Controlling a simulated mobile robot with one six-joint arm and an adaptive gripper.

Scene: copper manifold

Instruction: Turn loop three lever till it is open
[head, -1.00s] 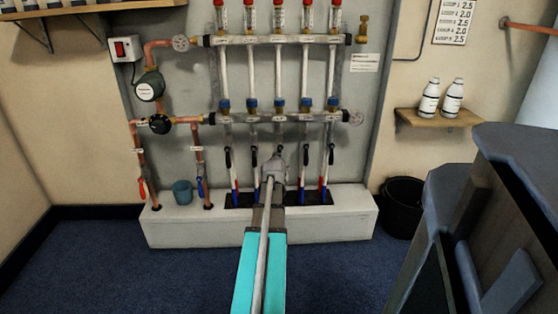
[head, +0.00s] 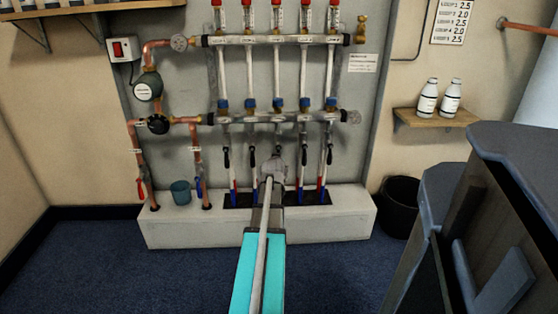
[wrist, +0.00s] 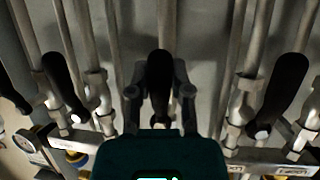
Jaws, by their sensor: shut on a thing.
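The copper manifold's lower bar (head: 280,117) runs across the grey back panel, with a row of black levers below it. My gripper (head: 272,168) is in front of the middle one, the loop three lever, and hides most of it in the head view. In the wrist view the black loop three lever (wrist: 160,75) stands between the two fingers of my gripper (wrist: 160,92), which are shut on it. It looks roughly in line with the pipes behind.
Neighbouring black levers (wrist: 63,82) and (wrist: 282,92) stand close on either side in the wrist view. A white plinth (head: 170,232) lies below, with a teal cup (head: 181,193) on it. A black bucket (head: 400,205) is at right. The blue floor in front is clear.

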